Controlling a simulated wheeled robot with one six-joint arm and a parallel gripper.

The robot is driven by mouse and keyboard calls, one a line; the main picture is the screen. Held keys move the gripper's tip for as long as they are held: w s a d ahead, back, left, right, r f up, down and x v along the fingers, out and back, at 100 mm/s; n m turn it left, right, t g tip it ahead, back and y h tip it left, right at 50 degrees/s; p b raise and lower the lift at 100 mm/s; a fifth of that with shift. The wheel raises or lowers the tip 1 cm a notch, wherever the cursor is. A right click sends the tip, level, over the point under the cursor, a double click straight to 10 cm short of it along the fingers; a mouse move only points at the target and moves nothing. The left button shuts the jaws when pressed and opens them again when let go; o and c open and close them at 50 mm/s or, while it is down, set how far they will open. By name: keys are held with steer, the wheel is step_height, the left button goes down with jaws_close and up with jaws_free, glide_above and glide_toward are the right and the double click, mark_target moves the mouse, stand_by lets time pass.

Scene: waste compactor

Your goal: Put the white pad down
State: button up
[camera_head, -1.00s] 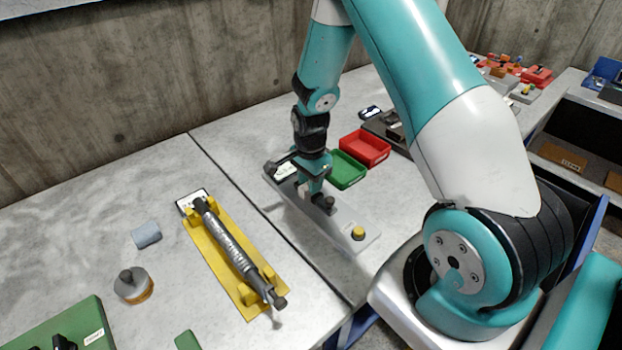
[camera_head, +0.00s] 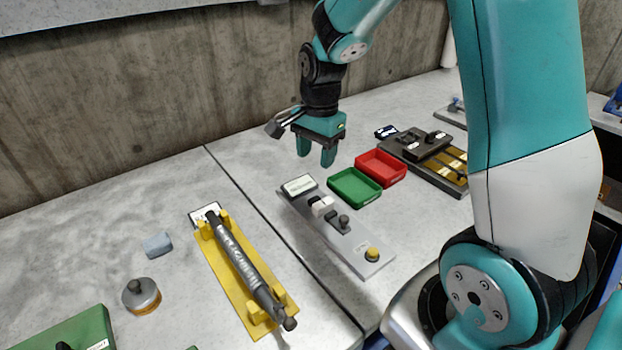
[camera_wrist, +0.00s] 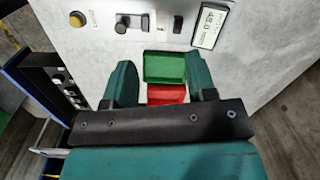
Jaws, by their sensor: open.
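A small white block (camera_head: 322,205), which looks like the white pad, sits on a grey plate (camera_head: 350,245) between a display (camera_head: 299,185) and a black knob (camera_head: 343,221). It also shows in the wrist view (camera_wrist: 148,20), beside a dark slot. My gripper (camera_head: 316,158) is raised above the bench, behind and above the plate. Its green fingers are apart with nothing between them. In the wrist view my gripper (camera_wrist: 160,68) frames a green tray (camera_wrist: 165,67) lying below.
The green tray (camera_head: 355,187) and a red tray (camera_head: 381,168) stand right of the plate. A dark fixture (camera_head: 435,155) lies further right. Left are a yellow cradle (camera_head: 229,272) holding a grey tool, a blue-grey block (camera_head: 157,244) and a round knobbed weight (camera_head: 141,295). A concrete wall stands behind.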

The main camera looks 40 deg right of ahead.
steer(key=s+a+r+n+y, duration=0.1)
steer(key=s+a+r+n, duration=0.4)
steer(key=s+a+n, duration=0.4)
steer(key=s+a+r+n+y, duration=0.2)
steer(key=s+a+r+n, duration=0.3)
steer(key=s+a+n, duration=0.4)
steer(key=s+n, duration=0.3)
steer(key=shift+a+n+y, duration=0.3)
steer(key=shift+n, duration=0.1)
